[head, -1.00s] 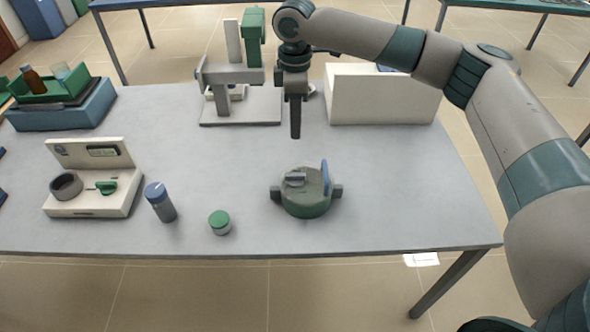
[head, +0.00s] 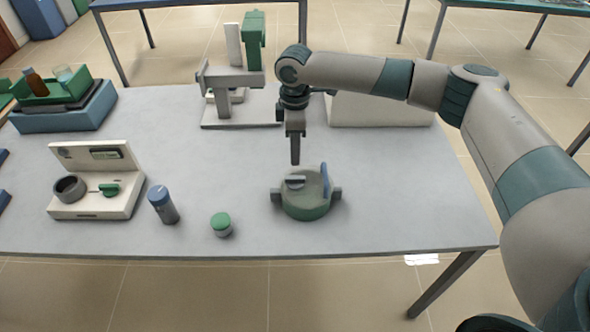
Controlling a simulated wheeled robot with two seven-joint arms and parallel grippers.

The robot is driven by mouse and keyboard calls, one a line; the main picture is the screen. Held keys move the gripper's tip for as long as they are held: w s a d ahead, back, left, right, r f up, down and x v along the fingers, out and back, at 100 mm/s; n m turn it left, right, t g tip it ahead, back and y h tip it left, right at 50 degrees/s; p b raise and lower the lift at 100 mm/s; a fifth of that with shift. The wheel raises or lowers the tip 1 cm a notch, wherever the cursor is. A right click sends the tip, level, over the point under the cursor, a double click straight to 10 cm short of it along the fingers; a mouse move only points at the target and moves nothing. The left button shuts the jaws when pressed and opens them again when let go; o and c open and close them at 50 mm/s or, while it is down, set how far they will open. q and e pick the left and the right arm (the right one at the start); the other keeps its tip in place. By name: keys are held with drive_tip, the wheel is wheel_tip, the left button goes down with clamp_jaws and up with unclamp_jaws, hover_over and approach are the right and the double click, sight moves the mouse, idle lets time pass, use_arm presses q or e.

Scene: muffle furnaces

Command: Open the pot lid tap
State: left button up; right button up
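The pot (head: 306,208) is a round green body with grey side handles, standing on the grey table. Its lid carries a grey tap (head: 296,182) on the left of the top and an upright blue disc-like part (head: 325,180) on the right. My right gripper (head: 295,160) points straight down just above and behind the tap, apart from it as far as I can see. Its fingers show edge-on as one dark bar, so the gap between them is hidden. My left gripper is not in view.
A blue-capped cylinder (head: 163,206) and a small green-capped jar (head: 221,225) stand left of the pot. A white device with a green knob (head: 97,185) is farther left. A press-like stand (head: 235,110) and a white box (head: 380,112) are behind. The table (head: 400,200) right of the pot is clear.

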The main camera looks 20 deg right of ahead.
sight(295, 177)
wheel_tip(295, 177, down, 10)
drive_tip(key=p, duration=0.2)
drive_tip(key=shift+r+p, duration=0.1)
drive_tip(key=shift+p, duration=0.2)
clamp_jaws()
